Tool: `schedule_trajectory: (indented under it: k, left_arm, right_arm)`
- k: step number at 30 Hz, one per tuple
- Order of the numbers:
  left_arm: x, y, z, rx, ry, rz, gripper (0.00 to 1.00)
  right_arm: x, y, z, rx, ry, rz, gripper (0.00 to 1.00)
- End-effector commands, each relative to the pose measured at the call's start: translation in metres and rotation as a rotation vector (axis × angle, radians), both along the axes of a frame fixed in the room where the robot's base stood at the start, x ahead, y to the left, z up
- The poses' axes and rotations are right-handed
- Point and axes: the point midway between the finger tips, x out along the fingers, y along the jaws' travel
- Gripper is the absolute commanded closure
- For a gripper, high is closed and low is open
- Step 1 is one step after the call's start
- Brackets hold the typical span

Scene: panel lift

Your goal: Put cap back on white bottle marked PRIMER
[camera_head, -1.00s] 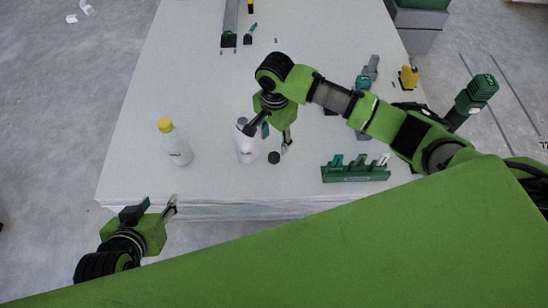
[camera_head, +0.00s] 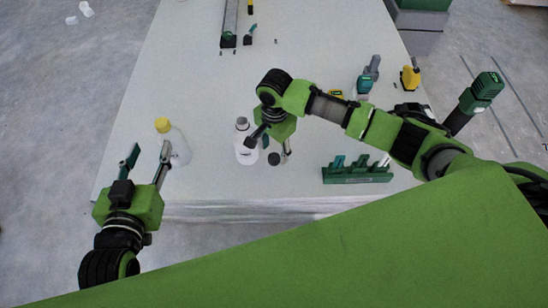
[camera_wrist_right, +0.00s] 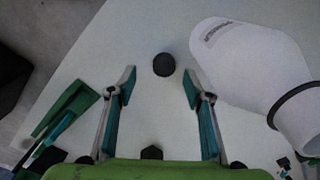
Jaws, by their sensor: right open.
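The white PRIMER bottle (camera_head: 246,147) stands uncapped on the table; its lettering shows in the right wrist view (camera_wrist_right: 245,62). A small dark round cap (camera_head: 274,159) lies on the table just right of the bottle. In the right wrist view, the cap (camera_wrist_right: 163,64) is just beyond and between the fingertips. My right gripper (camera_head: 271,144) is open and empty above the cap, with one finger close to the bottle in the picture. My left gripper (camera_head: 149,153) is open and empty at the table's front left edge, its fingers pointing away from me.
A white bottle with a yellow cap (camera_head: 178,145) stands near my left gripper's right finger. A green rack (camera_head: 356,172) stands front right. Several tools, including a yellow one (camera_head: 410,77), lie farther back. The middle-left of the table (camera_head: 190,80) is clear.

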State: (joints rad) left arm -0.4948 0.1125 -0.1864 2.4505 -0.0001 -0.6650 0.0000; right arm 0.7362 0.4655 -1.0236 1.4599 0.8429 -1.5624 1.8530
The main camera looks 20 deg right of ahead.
Motion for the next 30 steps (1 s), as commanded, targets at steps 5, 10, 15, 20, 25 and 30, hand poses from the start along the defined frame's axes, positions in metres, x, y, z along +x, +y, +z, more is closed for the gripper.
schedule_trajectory:
  k: [5, 10, 15, 20, 25, 30]
  left_arm:
    - [0.006, -0.004, 0.014, -0.018, -0.073, -0.005, 0.60]
    - [0.013, -0.011, 0.048, -0.059, -0.233, -0.016, 0.60]
    - [0.014, -0.016, 0.085, -0.102, -0.401, -0.026, 0.60]
    - [0.008, -0.018, 0.119, -0.144, -0.558, -0.035, 0.60]
    - [-0.001, -0.020, 0.148, -0.181, -0.695, -0.042, 0.60]
    - [-0.007, -0.019, 0.161, -0.197, -0.755, -0.045, 0.60]
  right_arm:
    - [0.001, 0.000, -0.006, 0.000, 0.001, 0.000, 0.54]
    - [0.005, 0.000, -0.017, 0.000, 0.000, 0.000, 0.54]
    - [0.008, 0.000, -0.027, 0.000, 0.000, 0.000, 0.54]
    - [0.009, -0.001, -0.038, 0.000, 0.001, 0.001, 0.54]
    - [0.009, -0.001, -0.048, -0.001, 0.000, 0.000, 0.54]
    - [0.009, -0.001, -0.052, -0.001, 0.000, 0.000, 0.54]
